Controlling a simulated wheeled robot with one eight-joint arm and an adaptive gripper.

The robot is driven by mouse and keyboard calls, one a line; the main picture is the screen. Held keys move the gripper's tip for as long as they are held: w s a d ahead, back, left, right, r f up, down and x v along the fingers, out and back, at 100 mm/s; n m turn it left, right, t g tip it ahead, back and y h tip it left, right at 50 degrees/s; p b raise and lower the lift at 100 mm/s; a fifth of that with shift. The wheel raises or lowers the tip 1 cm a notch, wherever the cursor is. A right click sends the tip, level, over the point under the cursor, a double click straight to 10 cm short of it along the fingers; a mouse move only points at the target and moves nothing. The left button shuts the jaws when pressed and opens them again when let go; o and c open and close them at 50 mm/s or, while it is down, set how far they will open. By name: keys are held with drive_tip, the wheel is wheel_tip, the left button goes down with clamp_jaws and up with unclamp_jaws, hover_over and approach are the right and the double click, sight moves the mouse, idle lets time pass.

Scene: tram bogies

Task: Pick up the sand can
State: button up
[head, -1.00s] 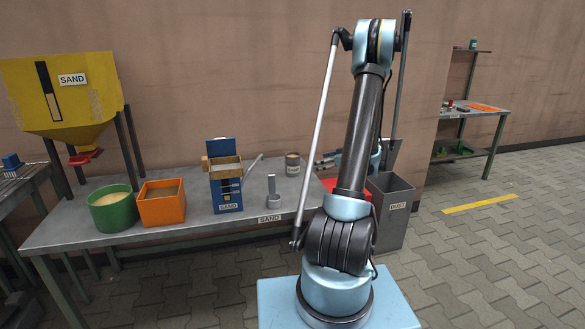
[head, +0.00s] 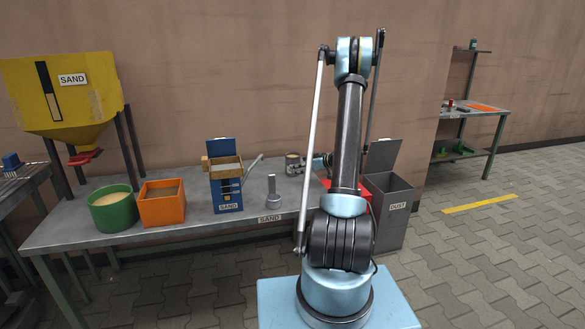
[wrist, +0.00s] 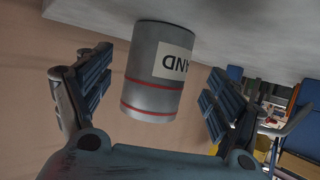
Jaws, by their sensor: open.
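The sand can (head: 292,159) is a small grey cylinder standing upright on the sand table, toward its back right. In the wrist view the can (wrist: 150,85) appears upside down, with two red bands and a white label, partly readable. My gripper (wrist: 160,78) is open, with one dark ribbed finger on each side of the can in the picture. Gaps show between both fingers and the can. In the head view my gripper (head: 303,167) is at the can's right, small and partly overlapping it, and my arm hides part of the area behind.
The sand table (head: 130,233) also holds a green tub (head: 113,214), an orange box (head: 163,208), a blue sand unit (head: 226,192) with a side lever (head: 255,163), and a grey post (head: 272,192). A dust bin (head: 397,215) stands right of the table. The wall is close behind.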

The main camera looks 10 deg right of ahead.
drive_tip(key=x, duration=0.5)
drive_tip(key=shift+w+r, duration=0.25)
drive_tip(key=c, duration=1.2)
